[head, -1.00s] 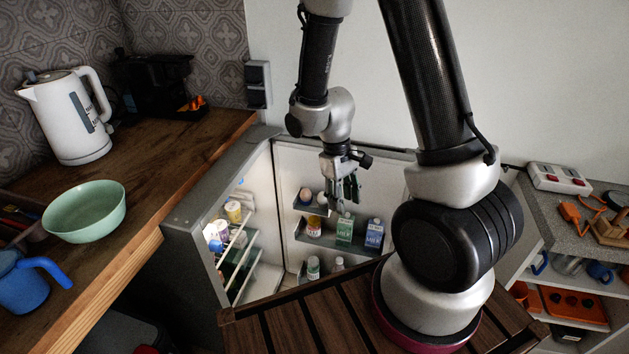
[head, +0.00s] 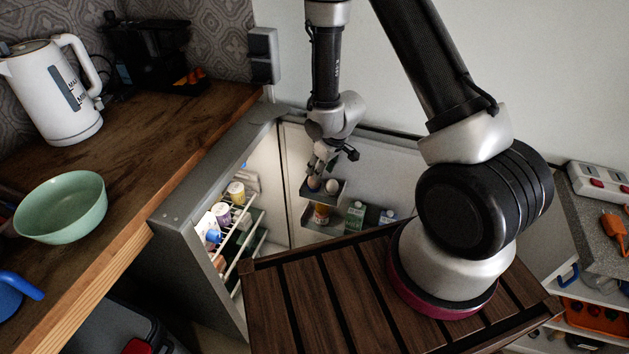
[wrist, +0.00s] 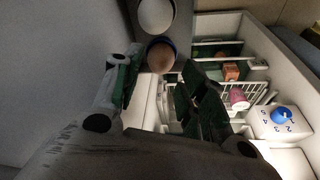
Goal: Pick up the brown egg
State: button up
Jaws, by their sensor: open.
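The brown egg (wrist: 160,58) sits in a dark blue cup on the fridge door's upper shelf (head: 324,199). It also shows in the head view (head: 314,184), just under my gripper. A white egg (wrist: 156,15) sits beside it, to the right in the head view (head: 334,185). My gripper (head: 320,168) is open and empty over the brown egg. In the wrist view the two fingers (wrist: 163,70) show to the left and right of the egg. I cannot tell whether either finger touches it.
The open fridge (head: 178,256) holds bottles and jars on racks at left. Milk cartons (head: 355,216) stand on the door's lower shelf. A wooden counter (head: 135,150) with a green bowl (head: 60,207) and a white kettle (head: 55,95) is at left.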

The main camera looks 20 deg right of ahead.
jog(key=x, duration=0.6)
jog(key=shift+w+a+f, duration=0.1)
jog(key=shift+w+a, duration=0.1)
jog(key=shift+a, duration=0.1)
jog(key=c, duration=0.7)
jog(key=shift+o, duration=0.2)
